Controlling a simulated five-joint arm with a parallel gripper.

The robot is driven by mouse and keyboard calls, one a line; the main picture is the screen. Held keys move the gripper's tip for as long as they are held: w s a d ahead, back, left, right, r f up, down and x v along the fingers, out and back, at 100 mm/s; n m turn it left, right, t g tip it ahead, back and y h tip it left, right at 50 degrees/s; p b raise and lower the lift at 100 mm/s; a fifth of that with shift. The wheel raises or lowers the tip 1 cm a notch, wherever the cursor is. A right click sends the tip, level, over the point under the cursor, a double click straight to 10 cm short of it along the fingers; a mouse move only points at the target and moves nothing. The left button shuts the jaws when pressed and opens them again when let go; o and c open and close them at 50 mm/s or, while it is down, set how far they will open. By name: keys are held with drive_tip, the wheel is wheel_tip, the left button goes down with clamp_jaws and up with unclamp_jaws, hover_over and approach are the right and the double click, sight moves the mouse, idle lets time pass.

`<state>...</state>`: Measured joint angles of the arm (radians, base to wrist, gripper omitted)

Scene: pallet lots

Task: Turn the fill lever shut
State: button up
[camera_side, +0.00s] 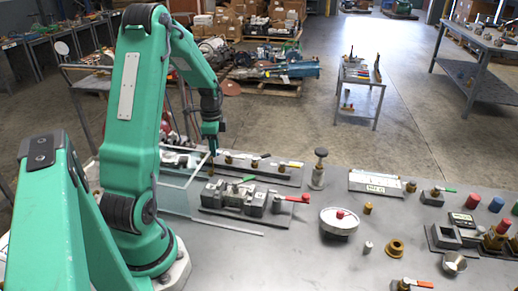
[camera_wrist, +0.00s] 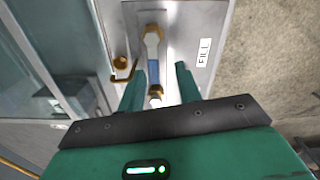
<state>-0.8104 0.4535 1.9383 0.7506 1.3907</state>
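In the wrist view, the fill lever (camera_wrist: 154,68) has a blue grip and a pale metal upper part. It lies on a light grey plate beside a white FILL label (camera_wrist: 203,52). My gripper (camera_wrist: 161,68) is open, with one green finger on each side of the lever's blue grip and a gap showing at both sides. In the side view, my gripper (camera_side: 211,150) points down at the left end of the back valve plate (camera_side: 288,179). The fill lever cannot be made out there, being small and close behind my arm.
A brass hook-shaped part (camera_wrist: 122,72) sits left of the lever. A clear-walled box (camera_side: 176,200) stands close by my gripper. In front is a grey valve block (camera_side: 235,198) with green and red handles. A dark knobbed post (camera_side: 319,170) stands to the right.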

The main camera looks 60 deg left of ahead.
drive_tip(key=n, duration=0.1)
drive_tip(key=a+n, duration=0.1)
drive_tip(key=n, duration=0.2)
drive_tip(key=shift+w+a, duration=0.2)
drive_tip(key=shift+w, duration=0.1)
drive_tip(key=n, duration=0.2)
drive_tip(key=a+n, duration=0.1)
drive_tip(key=n, duration=0.1)
drive_tip(key=shift+a, duration=0.2)
wheel_tip(320, 180, up, 8)
drive_tip(key=d+r+t, duration=0.1)
drive_tip(key=d+r, duration=0.3)
drive_tip(key=d, duration=0.4)
drive_tip(key=s+d+r+n+t, duration=0.1)
drive_tip(key=d+r, duration=0.3)
drive_tip(key=d, duration=0.5)
drive_tip(key=d+r+t+y, duration=0.1)
drive_tip(key=d+r, duration=0.3)
drive_tip(key=d, duration=0.5)
drive_tip(key=shift+s+t, duration=0.3)
drive_tip(key=shift+t, duration=0.1)
drive_tip(key=shift+a, duration=0.15)
